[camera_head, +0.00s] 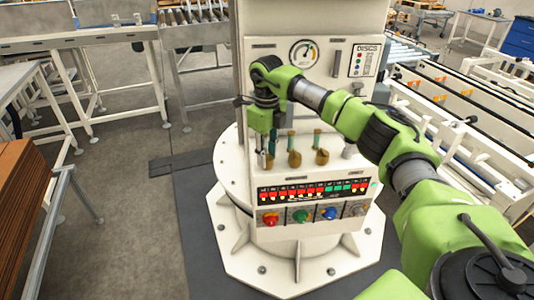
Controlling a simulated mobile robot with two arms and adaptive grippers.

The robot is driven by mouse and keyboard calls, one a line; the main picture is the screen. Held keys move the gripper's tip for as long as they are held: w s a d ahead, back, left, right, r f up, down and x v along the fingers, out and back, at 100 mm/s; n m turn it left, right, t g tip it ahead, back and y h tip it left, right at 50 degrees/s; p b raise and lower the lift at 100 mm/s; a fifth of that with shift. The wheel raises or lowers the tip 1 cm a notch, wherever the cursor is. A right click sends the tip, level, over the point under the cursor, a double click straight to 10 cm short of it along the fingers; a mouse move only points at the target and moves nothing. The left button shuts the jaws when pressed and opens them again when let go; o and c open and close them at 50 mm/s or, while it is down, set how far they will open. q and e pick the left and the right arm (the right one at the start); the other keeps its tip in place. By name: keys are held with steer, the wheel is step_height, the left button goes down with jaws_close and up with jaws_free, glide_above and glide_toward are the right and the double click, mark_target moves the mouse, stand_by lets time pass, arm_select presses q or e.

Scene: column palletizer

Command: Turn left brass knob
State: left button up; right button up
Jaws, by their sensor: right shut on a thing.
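The machine's white column has a ledge with a row of brass knobs. The middle brass knob (294,158) and the right brass knob (322,156) each have a green stem standing upright above them. My right gripper (265,156) points down at the left end of this row. It is shut on the left brass knob, which is mostly hidden behind the fingers. My right arm reaches in from the right across the column's front. My left gripper is not in view.
Below the knobs are a panel of red and green indicators (315,190) and coloured round knobs, including a red one (271,219). A round gauge (303,53) sits above. Conveyors (460,115) stand at the right, and brown boards (25,195) at the left.

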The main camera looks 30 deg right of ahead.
steer(key=m+p, duration=0.1)
steer(key=m, duration=0.3)
steer(key=shift+m, duration=0.3)
steer(key=m, duration=0.4)
steer(key=shift+m+p, duration=0.3)
steer(key=shift+p, duration=0.1)
steer(key=m, duration=0.3)
steer(key=shift+m+p, duration=0.3)
steer(key=shift+p, duration=0.05)
steer(key=m+p, duration=0.1)
steer(key=m, duration=0.3)
steer(key=shift+r+m, duration=0.1)
steer(key=shift+m, duration=0.2)
steer(key=m+p, duration=0.1)
steer(key=m, duration=0.3)
steer(key=shift+m, duration=0.3)
steer(key=m+p, duration=0.1)
steer(key=m, duration=0.2)
steer(key=shift+m, duration=0.3)
steer(key=m+p, duration=0.1)
steer(key=m, duration=0.3)
steer(key=shift+p, duration=0.3)
steer(key=shift+w+m+p, duration=0.1)
steer(key=shift+m+p, duration=0.4)
steer(key=shift+m, duration=1.2)
